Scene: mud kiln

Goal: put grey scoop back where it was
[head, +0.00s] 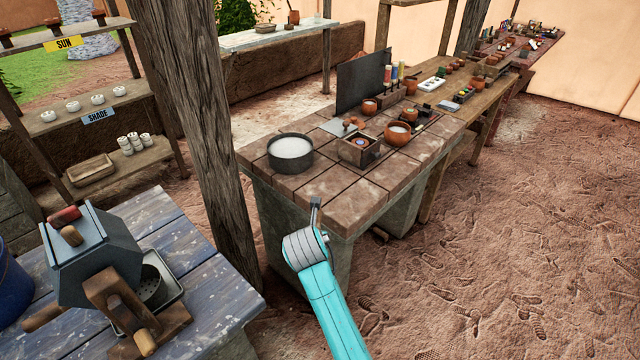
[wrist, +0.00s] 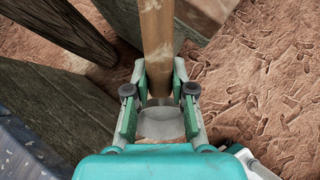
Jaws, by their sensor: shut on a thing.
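In the wrist view my gripper (wrist: 159,84) is shut on a tan wooden handle with a grey metal part at its near end, which I take to be the grey scoop (wrist: 158,40). The handle runs away from the fingers to the top edge of the picture. The scoop's full shape is not visible. In the head view my arm reaches up from the bottom to the near end of the brick-topped bench (head: 345,190). A small grey piece shows past my wrist there; I cannot tell whether it is scoop or gripper.
A dark round pan of white material (head: 290,152), a wooden box (head: 357,151) and clay bowls (head: 397,134) stand on the bench. A wooden post (head: 205,130) rises at its left. A blue table with a hexagonal crank device (head: 92,255) is at lower left. The ground at right is open.

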